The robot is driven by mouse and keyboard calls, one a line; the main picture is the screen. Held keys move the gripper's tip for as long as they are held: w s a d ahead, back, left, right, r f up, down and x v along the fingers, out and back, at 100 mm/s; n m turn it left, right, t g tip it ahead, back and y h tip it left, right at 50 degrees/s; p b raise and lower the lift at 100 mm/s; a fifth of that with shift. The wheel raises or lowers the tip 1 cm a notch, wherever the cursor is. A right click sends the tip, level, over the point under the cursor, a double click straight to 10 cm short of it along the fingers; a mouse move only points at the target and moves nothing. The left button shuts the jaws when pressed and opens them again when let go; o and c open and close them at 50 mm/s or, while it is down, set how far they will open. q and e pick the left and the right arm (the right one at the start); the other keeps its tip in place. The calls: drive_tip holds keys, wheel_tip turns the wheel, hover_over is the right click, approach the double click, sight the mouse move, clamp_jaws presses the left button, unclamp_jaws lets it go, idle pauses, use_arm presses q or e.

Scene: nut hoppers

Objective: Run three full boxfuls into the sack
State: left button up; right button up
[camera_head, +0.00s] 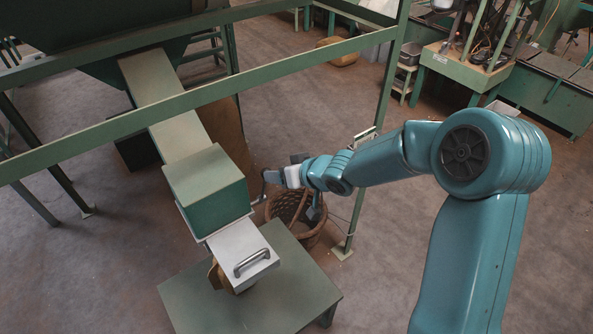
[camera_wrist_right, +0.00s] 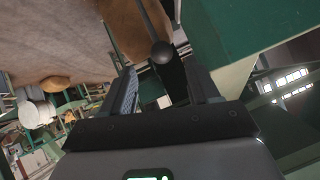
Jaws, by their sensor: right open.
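The green measuring box (camera_head: 208,190) sits at the lower end of a sloping chute (camera_head: 165,105). Below it, a pale slide plate (camera_head: 238,245) with a metal handle (camera_head: 251,262) sticks out toward me. A tan sack (camera_head: 220,278) is mostly hidden under this plate, so its filling does not show. My right gripper (camera_head: 276,177) is at the right side of the box, beside a thin dark lever (camera_head: 262,188). In the wrist view my right gripper (camera_wrist_right: 160,72) is open, with a black ball knob (camera_wrist_right: 162,52) between or just beyond the fingertips. The box's inside is hidden. My left gripper is not in view.
A green stand (camera_head: 290,295) is under the sack. A wicker basket (camera_head: 296,215) stands on the floor below my right gripper. A green frame rail (camera_head: 280,68) crosses above the chute, with a post (camera_head: 378,120) on the right. Open floor lies beyond.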

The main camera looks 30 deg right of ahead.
drive_tip(key=p+v, duration=0.1)
drive_tip(key=v, duration=0.5)
